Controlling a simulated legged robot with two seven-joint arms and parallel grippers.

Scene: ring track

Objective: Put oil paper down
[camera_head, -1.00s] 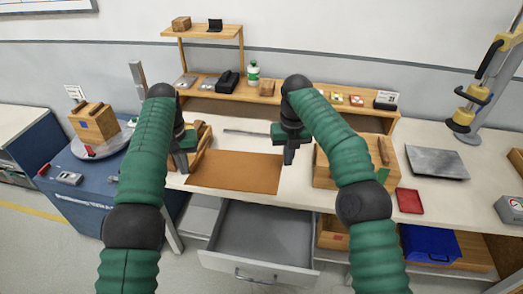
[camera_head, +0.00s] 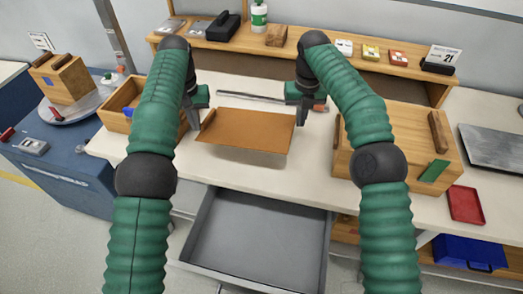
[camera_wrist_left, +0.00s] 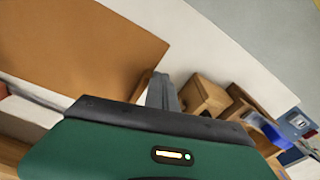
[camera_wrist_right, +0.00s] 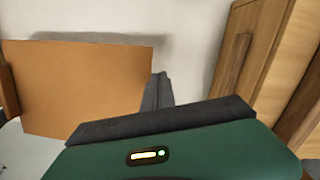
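The oil paper (camera_head: 247,129) is a flat brown sheet held above the pale worktable, with a shadow below its front edge. It also shows in the left wrist view (camera_wrist_left: 85,50) and the right wrist view (camera_wrist_right: 80,85). In each wrist view, the grey fingers meet the paper's edge; the exact pinch is small and partly hidden.
An open grey drawer (camera_head: 262,238) sticks out below the table's front. A wooden box (camera_head: 395,150) stands right of the paper, and an open wooden box (camera_head: 118,118) stands left. A thin grey rod (camera_head: 250,96) lies behind the paper. A red tray (camera_head: 465,205) is at the right.

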